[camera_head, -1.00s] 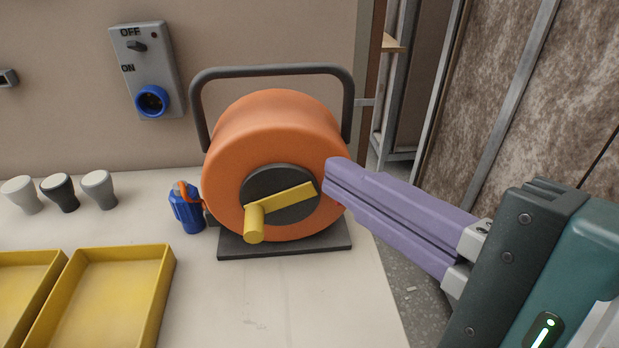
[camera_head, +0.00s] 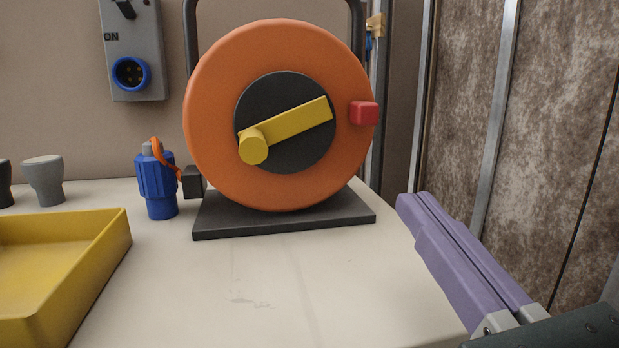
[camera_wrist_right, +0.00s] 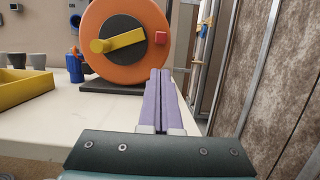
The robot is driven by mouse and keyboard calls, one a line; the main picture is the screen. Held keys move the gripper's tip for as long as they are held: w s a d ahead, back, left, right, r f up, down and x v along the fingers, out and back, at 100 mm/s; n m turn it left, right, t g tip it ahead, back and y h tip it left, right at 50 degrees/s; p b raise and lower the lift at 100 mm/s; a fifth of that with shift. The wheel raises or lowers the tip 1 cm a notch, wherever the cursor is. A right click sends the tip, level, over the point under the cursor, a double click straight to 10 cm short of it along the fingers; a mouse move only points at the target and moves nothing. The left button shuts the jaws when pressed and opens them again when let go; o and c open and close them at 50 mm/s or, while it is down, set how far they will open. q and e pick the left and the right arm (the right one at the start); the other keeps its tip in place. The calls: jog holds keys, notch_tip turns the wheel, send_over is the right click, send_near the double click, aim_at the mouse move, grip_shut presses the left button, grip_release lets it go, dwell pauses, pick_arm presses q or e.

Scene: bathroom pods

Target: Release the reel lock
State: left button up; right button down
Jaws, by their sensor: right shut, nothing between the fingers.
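An orange cable reel (camera_head: 285,190) stands upright on a dark base plate (camera_head: 290,226) on the white counter. Its dark hub (camera_head: 318,142) carries a yellow crank (camera_head: 295,123) with a round knob at the lower left. A red block (camera_head: 364,113), which looks like the reel lock, sits at the right side of the orange disc. It also shows in the right wrist view (camera_wrist_right: 160,38). My right gripper (camera_head: 412,204) is shut and empty, its purple fingers together, below and to the right of the red block and apart from it. My left gripper is not in view.
A blue plug (camera_head: 157,186) with an orange cable stands left of the reel. A yellow tray (camera_head: 120,250), grey knob-like pieces (camera_head: 43,182) and a wall socket box (camera_head: 132,50) are further left. The counter front is clear. A brown panel (camera_head: 555,120) stands at the right.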

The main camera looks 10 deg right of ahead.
aim_at(369, 112)
jog(key=shift+w+r, duration=0.15)
jog(key=shift+w, duration=0.05)
jog(key=p+x, duration=0.1)
jog(key=x, duration=0.7)
jog(key=shift+p, duration=0.35)
jog(key=shift+x, duration=0.85)
notch_tip(369, 112, up, 3)
jog(key=p, duration=0.3)
jog(key=shift+r, duration=0.1)
jog(key=shift+s, duration=0.15)
